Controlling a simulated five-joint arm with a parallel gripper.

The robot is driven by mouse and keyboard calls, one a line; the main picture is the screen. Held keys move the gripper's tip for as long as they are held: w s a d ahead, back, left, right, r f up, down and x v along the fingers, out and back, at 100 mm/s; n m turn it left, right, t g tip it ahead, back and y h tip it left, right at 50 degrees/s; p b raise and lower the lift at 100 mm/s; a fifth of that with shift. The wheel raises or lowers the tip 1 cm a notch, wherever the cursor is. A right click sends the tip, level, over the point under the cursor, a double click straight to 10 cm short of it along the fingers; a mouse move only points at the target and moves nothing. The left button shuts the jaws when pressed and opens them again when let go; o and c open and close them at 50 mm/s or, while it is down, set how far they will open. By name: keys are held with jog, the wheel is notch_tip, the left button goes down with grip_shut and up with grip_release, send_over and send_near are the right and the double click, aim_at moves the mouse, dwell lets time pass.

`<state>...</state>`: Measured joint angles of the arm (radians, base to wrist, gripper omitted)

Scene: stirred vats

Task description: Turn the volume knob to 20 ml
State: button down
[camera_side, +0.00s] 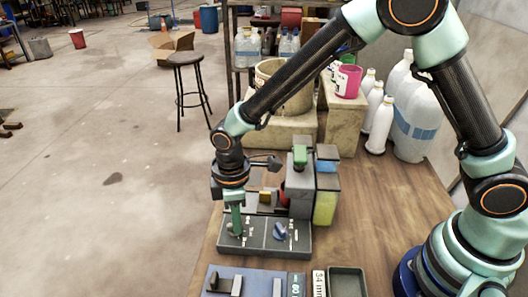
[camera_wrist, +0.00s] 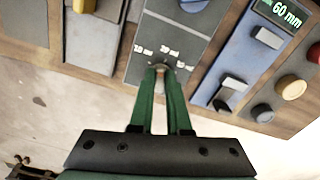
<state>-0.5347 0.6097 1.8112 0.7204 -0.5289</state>
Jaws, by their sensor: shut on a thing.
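A grey control panel (camera_side: 262,250) lies on the wooden table, with a blue knob (camera_side: 280,231) on its right half. The blue knob also shows at the top of the wrist view (camera_wrist: 193,4). My gripper (camera_side: 236,229) points straight down over the panel's left half. In the wrist view its green fingers (camera_wrist: 161,74) are shut on a small knob (camera_wrist: 160,65), the volume knob by its place among the labels. Small white labels (camera_wrist: 168,51) sit around it, too blurred to read surely. The fingers hide most of the knob, so its pointer setting cannot be told.
A blue panel (camera_wrist: 240,68) with a 60 mm display and slider blocks lies beside the grey panel. An empty dark green tray (camera_side: 346,282) is at the table's front. A grey machine with a yellow container (camera_side: 325,207) stands behind the panel. White bottles (camera_side: 378,125) stand farther back.

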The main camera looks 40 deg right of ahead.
jog(key=shift+m, duration=1.6)
jog(key=c, duration=0.9)
grip_release()
jog(key=shift+r, duration=0.15)
notch_tip(320, 180, up, 12)
jog(key=shift+f, duration=0.1)
